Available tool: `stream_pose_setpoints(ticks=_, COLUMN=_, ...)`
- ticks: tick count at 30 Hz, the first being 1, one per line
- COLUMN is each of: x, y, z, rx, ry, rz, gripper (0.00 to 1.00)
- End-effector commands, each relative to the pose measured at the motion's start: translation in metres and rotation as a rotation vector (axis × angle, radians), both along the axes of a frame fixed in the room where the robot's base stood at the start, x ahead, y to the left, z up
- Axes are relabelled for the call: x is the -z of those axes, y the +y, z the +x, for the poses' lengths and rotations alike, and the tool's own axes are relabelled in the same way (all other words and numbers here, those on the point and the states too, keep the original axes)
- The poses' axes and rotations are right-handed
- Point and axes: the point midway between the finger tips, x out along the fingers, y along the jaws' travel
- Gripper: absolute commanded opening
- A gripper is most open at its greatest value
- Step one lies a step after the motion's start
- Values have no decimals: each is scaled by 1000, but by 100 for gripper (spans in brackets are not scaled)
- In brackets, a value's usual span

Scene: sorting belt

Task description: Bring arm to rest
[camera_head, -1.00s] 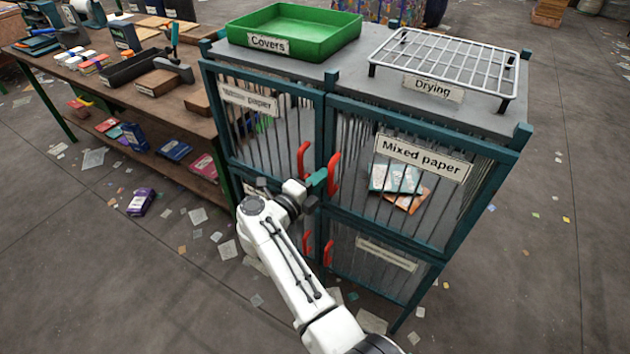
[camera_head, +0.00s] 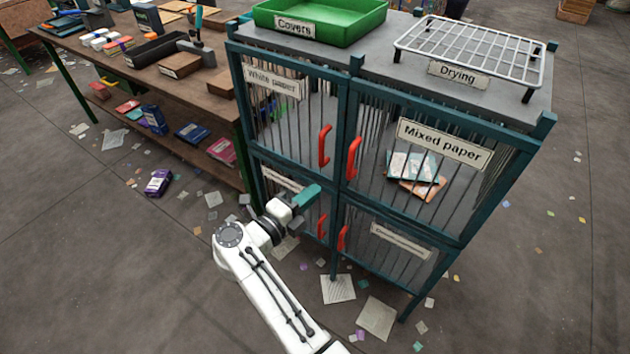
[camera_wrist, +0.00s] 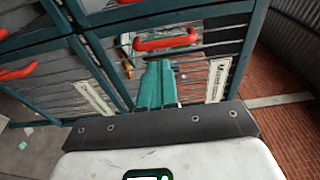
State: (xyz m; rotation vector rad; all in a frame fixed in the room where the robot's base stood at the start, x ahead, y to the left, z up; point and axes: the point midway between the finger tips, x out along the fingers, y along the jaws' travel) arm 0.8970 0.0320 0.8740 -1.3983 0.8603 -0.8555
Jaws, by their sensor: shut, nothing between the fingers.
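My white arm reaches up from the bottom of the head view. My gripper (camera_head: 309,194) has teal fingers and is shut and empty, in front of the cabinet's left doors, near the "White paper" compartment's lower edge. In the wrist view the gripper (camera_wrist: 158,68) points at the barred cabinet front, just below a red handle (camera_wrist: 165,43). I cannot tell whether the fingertips touch the cabinet. The teal cabinet (camera_head: 341,140) has barred doors with red handles, and all of its doors look shut.
A green "Covers" tray (camera_head: 350,32) and a wire "Drying" rack (camera_head: 470,52) stand on the cabinet. Books lie behind the "Mixed paper" door (camera_head: 445,145). A cluttered workbench (camera_head: 215,103) stands to the left. A purple packet (camera_head: 158,183) and paper scraps lie on the floor. Floor at left is mostly open.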

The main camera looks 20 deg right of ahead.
Motion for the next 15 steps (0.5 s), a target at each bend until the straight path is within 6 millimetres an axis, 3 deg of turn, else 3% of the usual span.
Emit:
stream_pose_setpoints(ticks=9, x=-1, y=2, z=-2, rx=-4, ry=-3, rz=-3, gripper=0)
stream_pose_setpoints(ticks=15, x=-28, y=-18, z=22, rx=-195, ry=-66, rz=-166, gripper=0)
